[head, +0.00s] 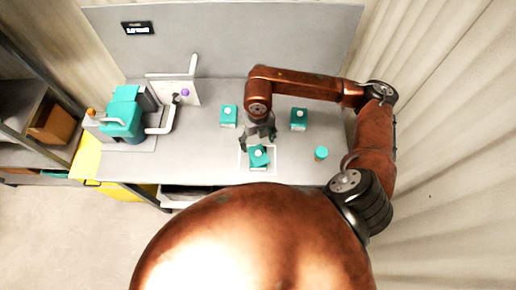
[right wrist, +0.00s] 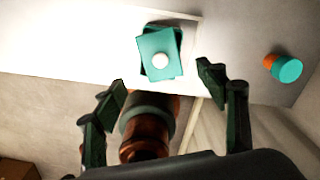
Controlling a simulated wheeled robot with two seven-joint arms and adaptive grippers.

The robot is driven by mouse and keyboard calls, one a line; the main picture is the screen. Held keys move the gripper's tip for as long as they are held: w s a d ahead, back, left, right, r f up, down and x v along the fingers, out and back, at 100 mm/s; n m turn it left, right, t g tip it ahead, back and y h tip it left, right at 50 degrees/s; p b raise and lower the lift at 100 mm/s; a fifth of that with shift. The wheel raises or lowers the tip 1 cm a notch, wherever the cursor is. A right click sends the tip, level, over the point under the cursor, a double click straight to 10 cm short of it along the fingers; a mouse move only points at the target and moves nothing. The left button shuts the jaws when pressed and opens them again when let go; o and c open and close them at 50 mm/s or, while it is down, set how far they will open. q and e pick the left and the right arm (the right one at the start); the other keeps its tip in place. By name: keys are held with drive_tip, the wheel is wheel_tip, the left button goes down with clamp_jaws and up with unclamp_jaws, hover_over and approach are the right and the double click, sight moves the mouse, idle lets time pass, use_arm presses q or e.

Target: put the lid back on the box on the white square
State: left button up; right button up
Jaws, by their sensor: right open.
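A teal box (head: 258,164) stands inside the white square (head: 275,164) on the grey table. A teal lid (head: 257,154) with a white knob lies on top of it. In the right wrist view the lid (right wrist: 158,50) looks turned slightly against the darker box (right wrist: 179,36) under it; I cannot tell whether it is fully seated. My right gripper (head: 259,140) is just above and behind this box in the head view. In the right wrist view its fingers (right wrist: 162,80) are spread apart with nothing between them, clear of the lid. My left gripper is out of view.
Two more teal boxes with white knobs stand behind, at left (head: 229,116) and right (head: 299,119). A teal and orange round piece (head: 321,153) stands at the right. A teal machine (head: 123,115) and a white stand (head: 184,92) fill the left side.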

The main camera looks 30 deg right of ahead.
drive_tip(key=shift+r, duration=1.6)
